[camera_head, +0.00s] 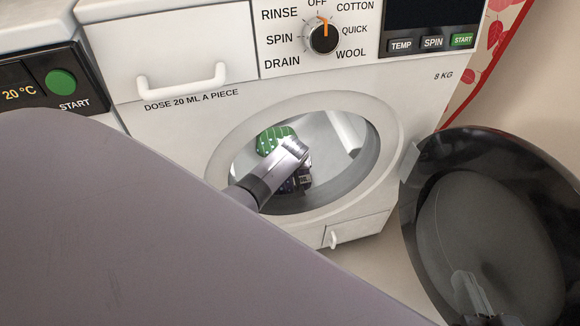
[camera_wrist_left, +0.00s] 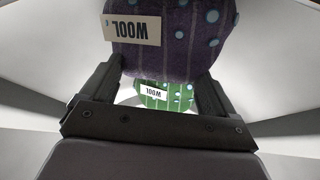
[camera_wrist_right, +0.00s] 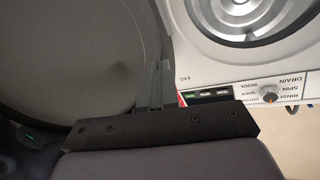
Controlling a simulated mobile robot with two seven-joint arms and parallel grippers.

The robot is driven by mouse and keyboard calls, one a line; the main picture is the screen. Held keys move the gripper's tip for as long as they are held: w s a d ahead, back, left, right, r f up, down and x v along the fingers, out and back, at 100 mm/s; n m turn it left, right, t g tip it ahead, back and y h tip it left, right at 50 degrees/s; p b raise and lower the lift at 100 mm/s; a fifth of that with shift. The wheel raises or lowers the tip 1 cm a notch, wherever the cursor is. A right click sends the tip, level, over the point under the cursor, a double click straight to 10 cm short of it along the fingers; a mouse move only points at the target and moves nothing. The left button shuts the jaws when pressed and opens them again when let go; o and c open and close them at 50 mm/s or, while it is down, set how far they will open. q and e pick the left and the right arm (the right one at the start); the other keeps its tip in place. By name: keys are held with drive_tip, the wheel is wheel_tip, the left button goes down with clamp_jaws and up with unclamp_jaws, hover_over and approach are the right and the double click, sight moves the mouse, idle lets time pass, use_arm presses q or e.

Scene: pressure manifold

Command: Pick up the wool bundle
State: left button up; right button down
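A dark purple bundle with pale blue dots and a WOOL tag (camera_wrist_left: 165,35) lies inside the washer drum; part of it shows in the head view (camera_head: 289,186). A green striped bundle (camera_head: 268,139), also tagged WOOL in the left wrist view (camera_wrist_left: 165,94), lies in the drum too. My left gripper (camera_wrist_left: 160,70) is inside the drum with its fingers apart, at the near edge of the purple bundle. Whether the fingers touch it is unclear. My right gripper (camera_head: 463,280) is shut and empty in front of the open door; it also shows in the right wrist view (camera_wrist_right: 161,70).
The round opening rim (camera_head: 221,150) surrounds my left arm. The dark round door (camera_head: 440,215) is swung open to the right. The washer's dial (camera_head: 324,38) and drawer handle (camera_head: 180,82) are above. A second machine (camera_head: 50,85) stands at the left.

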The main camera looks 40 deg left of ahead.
use_arm(q)
drive_tip(key=c, duration=1.3)
drive_tip(key=shift+r, duration=0.2)
drive_tip(key=shift+c, duration=0.2)
